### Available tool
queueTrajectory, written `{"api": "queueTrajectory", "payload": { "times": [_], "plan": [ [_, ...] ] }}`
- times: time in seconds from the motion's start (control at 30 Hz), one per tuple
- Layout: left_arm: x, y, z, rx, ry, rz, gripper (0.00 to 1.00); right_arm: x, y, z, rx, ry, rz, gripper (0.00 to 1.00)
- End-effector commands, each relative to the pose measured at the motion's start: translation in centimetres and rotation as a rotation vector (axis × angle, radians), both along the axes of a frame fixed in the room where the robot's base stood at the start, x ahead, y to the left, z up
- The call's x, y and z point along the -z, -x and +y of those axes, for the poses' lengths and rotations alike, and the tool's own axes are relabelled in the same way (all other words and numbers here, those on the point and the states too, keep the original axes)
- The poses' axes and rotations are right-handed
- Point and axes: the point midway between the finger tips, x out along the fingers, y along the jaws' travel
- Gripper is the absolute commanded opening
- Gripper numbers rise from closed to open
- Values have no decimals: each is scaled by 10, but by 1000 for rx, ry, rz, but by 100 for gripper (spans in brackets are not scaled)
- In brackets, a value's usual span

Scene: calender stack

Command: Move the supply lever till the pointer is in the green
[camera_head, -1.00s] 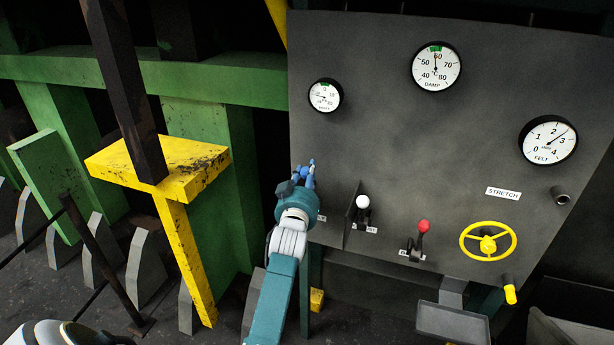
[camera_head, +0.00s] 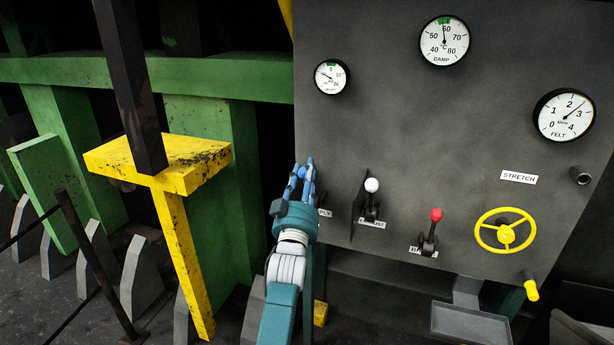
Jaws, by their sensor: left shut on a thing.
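My left gripper (camera_head: 303,180) is at the left edge of the dark control panel (camera_head: 410,120), with its blue fingers pointing up. It is shut on the supply lever, which the fingers and palm hide. A label ending in "PLY" (camera_head: 325,212) shows just right of the gripper. Above is a small round gauge (camera_head: 331,77) with a green patch at its top; its pointer seems to lean left of the green, but it is small. The larger DAMP gauge (camera_head: 444,41) has its pointer near 60, at its green patch. My right gripper is not in view.
A thin upright plate (camera_head: 358,208) separates the gripper from a white-knobbed lever (camera_head: 372,187). Further right are a red-knobbed lever (camera_head: 435,217), a yellow handwheel (camera_head: 505,231) and the FELT gauge (camera_head: 564,115). A yellow post (camera_head: 185,250) and green frame stand left.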

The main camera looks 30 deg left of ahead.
Motion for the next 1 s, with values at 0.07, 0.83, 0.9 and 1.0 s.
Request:
{"api": "queueTrajectory", "payload": {
  "times": [0.07,0.83,0.9,1.0],
  "plan": [
    [-4,1,2,-4,-4,-7,0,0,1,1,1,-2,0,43],
    [-13,-8,2,0,11,49,43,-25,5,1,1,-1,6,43],
    [-17,-13,3,0,19,80,43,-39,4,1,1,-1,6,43],
    [-22,-21,5,0,32,134,43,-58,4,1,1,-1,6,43]
  ]
}}
